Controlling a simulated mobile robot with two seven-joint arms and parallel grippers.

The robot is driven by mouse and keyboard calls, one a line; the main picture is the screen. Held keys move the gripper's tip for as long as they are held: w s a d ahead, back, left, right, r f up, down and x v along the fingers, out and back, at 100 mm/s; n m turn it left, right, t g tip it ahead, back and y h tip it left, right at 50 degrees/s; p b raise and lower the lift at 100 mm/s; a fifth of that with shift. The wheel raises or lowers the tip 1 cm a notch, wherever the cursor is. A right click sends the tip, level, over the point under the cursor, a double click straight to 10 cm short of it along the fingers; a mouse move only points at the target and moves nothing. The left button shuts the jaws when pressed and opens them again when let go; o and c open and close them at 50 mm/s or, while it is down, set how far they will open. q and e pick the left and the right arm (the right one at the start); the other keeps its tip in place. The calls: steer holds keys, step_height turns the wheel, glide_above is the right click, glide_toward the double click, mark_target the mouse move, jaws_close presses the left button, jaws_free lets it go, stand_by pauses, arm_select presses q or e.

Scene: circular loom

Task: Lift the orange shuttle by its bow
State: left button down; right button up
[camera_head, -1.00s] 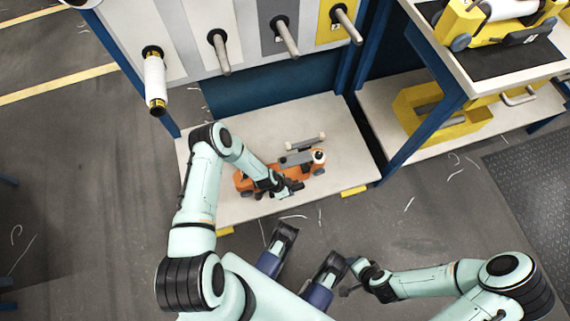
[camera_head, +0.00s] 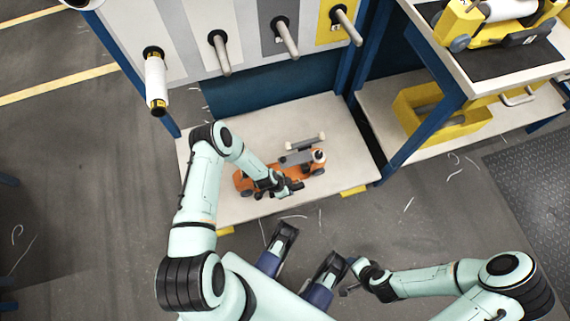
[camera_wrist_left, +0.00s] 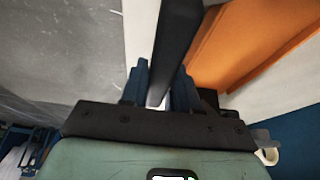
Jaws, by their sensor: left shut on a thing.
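The orange shuttle (camera_head: 244,182) is at the pale shelf, partly hidden by my left arm in the head view. Its orange side also shows in the left wrist view (camera_wrist_left: 250,40). A white bobbin (camera_head: 318,156) stands at its right end. My left gripper (camera_head: 292,187) is at the front side of the shuttle. In the left wrist view the fingers (camera_wrist_left: 160,92) are shut on a dark bar, the bow (camera_wrist_left: 180,35), which runs between them. I cannot tell whether the shuttle is clear of the shelf. My right gripper (camera_head: 346,291) is low in front, away from the shuttle, its jaws unclear.
The pale shelf (camera_head: 240,122) has bare room behind the shuttle. Several pegs (camera_head: 220,55) stick out of the panel above, the left one with a white spool (camera_head: 154,78). A blue post (camera_head: 425,125) stands right of the shelf. A yellow bin (camera_head: 412,120) lies beyond.

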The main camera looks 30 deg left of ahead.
arm_select(q)
steer(key=shift+w+r, duration=0.1)
steer(key=shift+r, duration=0.35)
steer(key=shift+r+p, duration=1.15)
steer(key=shift+r, duration=0.4)
steer(key=shift+r+p, duration=0.65)
steer(key=shift+r, duration=0.35)
